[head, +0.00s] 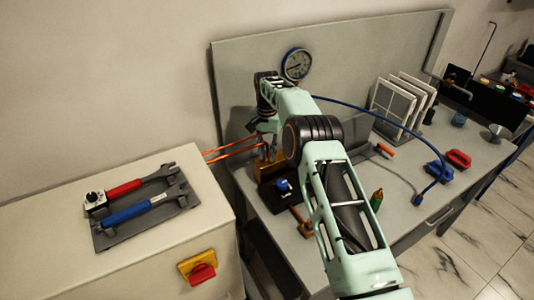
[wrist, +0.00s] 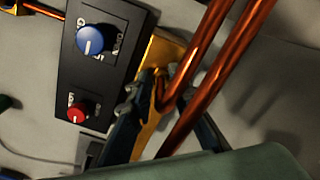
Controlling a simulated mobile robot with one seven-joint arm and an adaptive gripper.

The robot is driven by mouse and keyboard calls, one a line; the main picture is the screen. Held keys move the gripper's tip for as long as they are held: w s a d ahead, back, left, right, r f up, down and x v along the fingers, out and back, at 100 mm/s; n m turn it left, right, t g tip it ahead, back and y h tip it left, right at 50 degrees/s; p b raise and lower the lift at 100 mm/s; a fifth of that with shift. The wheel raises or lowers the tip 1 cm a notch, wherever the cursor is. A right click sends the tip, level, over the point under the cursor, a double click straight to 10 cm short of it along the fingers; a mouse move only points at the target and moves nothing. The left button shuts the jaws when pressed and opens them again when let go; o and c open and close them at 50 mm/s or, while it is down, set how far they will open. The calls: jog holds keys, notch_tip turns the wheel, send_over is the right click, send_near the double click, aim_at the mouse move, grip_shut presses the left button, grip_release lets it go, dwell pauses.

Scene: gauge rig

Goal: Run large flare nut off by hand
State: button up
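In the wrist view, two copper pipes (wrist: 211,75) run down to a brass block (wrist: 160,55) beside the black valve panel. The dark fingers of my gripper (wrist: 165,90) straddle the lower pipe end at the brass fitting (wrist: 148,125). The large flare nut cannot be told apart clearly there. In the head view, the orange pipes (head: 232,148) reach the rig from the left, and my arm hides much of the rig and the gripper.
The black panel (wrist: 95,65) carries a blue knob (wrist: 90,39) and a red knob (wrist: 77,112). In the head view, red and blue wrenches (head: 140,200) lie on a grey mat at left. A round gauge (head: 297,64), a blue hose (head: 385,122) and white panels (head: 400,104) stand beyond my arm.

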grip_shut()
jog(key=shift+n, duration=0.5)
jog(key=n+b, duration=0.1)
jog(key=n, duration=0.2)
jog(key=shift+n, duration=0.4)
jog(key=n, duration=0.5)
jog(key=shift+d, duration=0.1)
jog(key=n, duration=0.5)
jog(key=shift+n, duration=0.4)
jog(key=n, duration=0.5)
jog(key=shift+w+n, duration=0.15)
jog(key=shift+n, duration=0.15)
